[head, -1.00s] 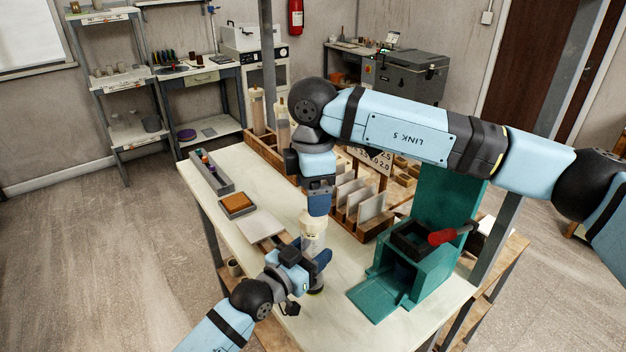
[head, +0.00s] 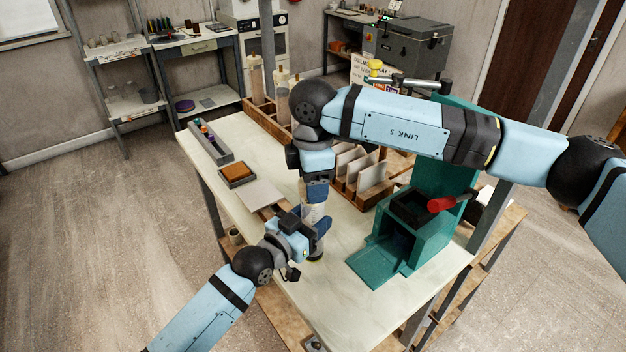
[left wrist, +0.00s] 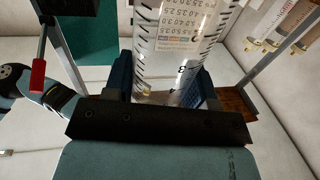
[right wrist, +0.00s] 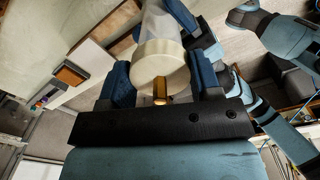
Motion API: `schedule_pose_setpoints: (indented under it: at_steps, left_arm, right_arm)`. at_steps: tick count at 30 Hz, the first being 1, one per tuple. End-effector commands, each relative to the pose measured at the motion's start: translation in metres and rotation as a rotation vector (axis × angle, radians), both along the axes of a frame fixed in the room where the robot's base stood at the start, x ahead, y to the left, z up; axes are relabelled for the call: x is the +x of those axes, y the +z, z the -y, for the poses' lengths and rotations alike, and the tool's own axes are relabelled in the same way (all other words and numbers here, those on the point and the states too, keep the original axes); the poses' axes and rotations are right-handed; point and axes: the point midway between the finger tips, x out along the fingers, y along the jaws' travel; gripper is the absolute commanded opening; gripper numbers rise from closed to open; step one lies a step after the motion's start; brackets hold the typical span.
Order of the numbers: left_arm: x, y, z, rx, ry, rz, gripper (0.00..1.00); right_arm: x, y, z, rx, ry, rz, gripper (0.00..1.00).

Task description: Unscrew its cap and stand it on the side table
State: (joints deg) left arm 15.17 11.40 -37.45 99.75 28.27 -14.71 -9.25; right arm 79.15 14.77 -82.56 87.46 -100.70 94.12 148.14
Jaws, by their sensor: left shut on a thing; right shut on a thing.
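A clear, graduated tube (head: 313,213) stands about upright above the pale worktable (head: 262,172). Its printed scale shows in the left wrist view (left wrist: 180,45). My left gripper (head: 319,226) is shut around the tube's body from the side. My right gripper (head: 316,192) comes down from above and is shut on the cream cap (right wrist: 158,62) at the tube's upper end, with a brass tip on it. The cap is hidden by the fingers in the head view. I cannot tell whether the tube's foot touches the table or whether cap and tube are apart.
A green press (head: 425,225) with a red-handled lever (head: 440,204) stands right of the tube. A wooden rack of pale slabs (head: 370,178) is behind. Similar tubes (head: 257,82) stand in a wooden crate. A small table (head: 195,47) with tools is at the back left wall.

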Motion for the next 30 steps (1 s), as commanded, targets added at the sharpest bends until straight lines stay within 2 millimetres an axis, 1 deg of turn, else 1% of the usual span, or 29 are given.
schedule_pose_setpoints:
  at_steps: [2, 4, 5, 8, 30]
  left_arm:
    - [-0.0001, -0.0001, 0.0001, 0.000, 0.000, 0.000, 0.00]
    - [-0.0001, 0.0000, 0.0001, 0.000, 0.000, 0.000, 0.00]
    - [-0.0001, 0.0000, 0.0001, 0.000, 0.000, 0.000, 0.00]
    - [-0.0001, -0.0001, 0.0001, 0.000, 0.000, 0.000, 0.00]
    - [-0.0002, -0.0002, 0.0002, 0.000, 0.000, 0.000, 0.00]
  right_arm:
    - [0.0002, 0.0003, 0.0001, 0.000, 0.017, 0.001, 0.29]
    - [0.0003, 0.0005, 0.0000, 0.000, 0.076, 0.001, 0.29]
    - [0.0003, 0.0006, 0.0000, 0.000, 0.117, 0.001, 0.29]
    - [0.0005, 0.0010, -0.0001, 0.000, 0.312, 0.001, 0.29]
    - [0.0004, 0.0018, -0.0009, 0.000, 2.014, 0.001, 0.29]
